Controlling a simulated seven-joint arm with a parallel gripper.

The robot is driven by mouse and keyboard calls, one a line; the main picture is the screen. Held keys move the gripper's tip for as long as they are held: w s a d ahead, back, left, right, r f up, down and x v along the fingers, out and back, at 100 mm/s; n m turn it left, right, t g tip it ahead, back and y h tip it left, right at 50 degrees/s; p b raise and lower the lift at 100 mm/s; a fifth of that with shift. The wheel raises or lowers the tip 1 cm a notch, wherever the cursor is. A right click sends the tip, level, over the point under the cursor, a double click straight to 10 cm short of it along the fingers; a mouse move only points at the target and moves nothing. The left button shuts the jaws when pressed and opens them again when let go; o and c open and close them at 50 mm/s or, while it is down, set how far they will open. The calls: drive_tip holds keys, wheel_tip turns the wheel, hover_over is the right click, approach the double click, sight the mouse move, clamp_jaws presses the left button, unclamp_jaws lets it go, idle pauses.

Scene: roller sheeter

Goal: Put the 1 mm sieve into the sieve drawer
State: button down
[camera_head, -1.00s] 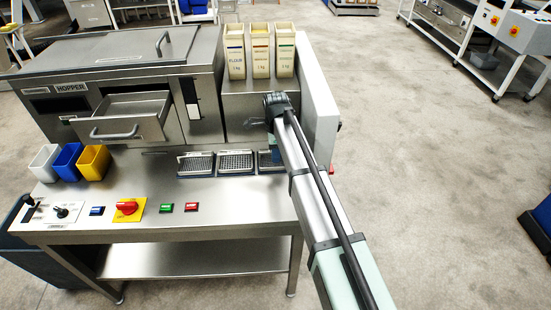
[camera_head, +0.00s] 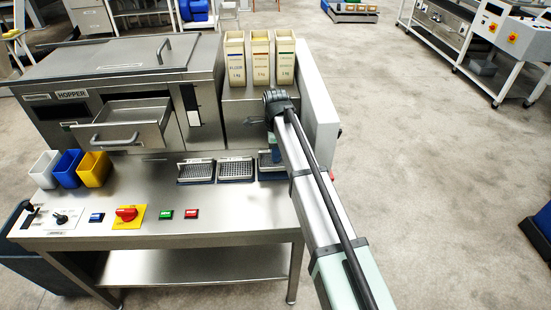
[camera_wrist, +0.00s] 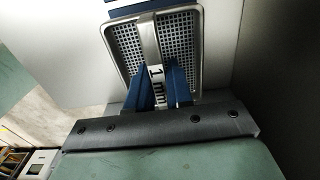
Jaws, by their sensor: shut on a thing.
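The 1 mm sieve (camera_wrist: 186,45) is a rectangular perforated metal tray with a strap handle marked "1 mm". In the wrist view, the blue fingers of my gripper (camera_wrist: 160,82) are shut on that handle. In the head view, it is the rightmost of three sieves in a row and is mostly hidden by my arm. I cannot tell whether it is lifted off its blue holder. The open metal drawer (camera_head: 125,138) sticks out below the hopper at the left, with a bar handle on its front; its inside looks empty.
Two other sieves (camera_head: 196,171) (camera_head: 236,170) sit left of my gripper. Three upright ingredient boxes (camera_head: 259,60) stand on the block behind. White, blue and yellow cups (camera_head: 68,168) stand below the drawer. Switches and buttons (camera_head: 130,213) line the front edge. Bare tabletop lies between.

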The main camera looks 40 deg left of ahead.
wheel_tip(320, 180, up, 7)
drive_tip(key=shift+f, duration=0.1)
drive_tip(key=s+a+r+m, duration=0.1)
drive_tip(key=s+a+r, duration=0.4)
drive_tip(key=s, duration=0.6)
drive_tip(key=s+a+r+m, duration=0.1)
drive_tip(key=s+a+r, duration=0.35)
drive_tip(key=s, duration=0.75)
drive_tip(key=s+a+r+m, duration=0.1)
drive_tip(key=s+a+r, duration=0.1)
drive_tip(key=s+r, duration=0.75)
drive_tip(key=w+a+n, duration=0.3)
drive_tip(key=a, duration=2.1)
drive_tip(key=f, duration=0.9)
drive_tip(key=shift+w+d+f, duration=0.1)
drive_tip(key=shift+d+f, duration=0.1)
drive_tip(key=shift+f, duration=0.1)
drive_tip(key=c, duration=1)
unclamp_jaws()
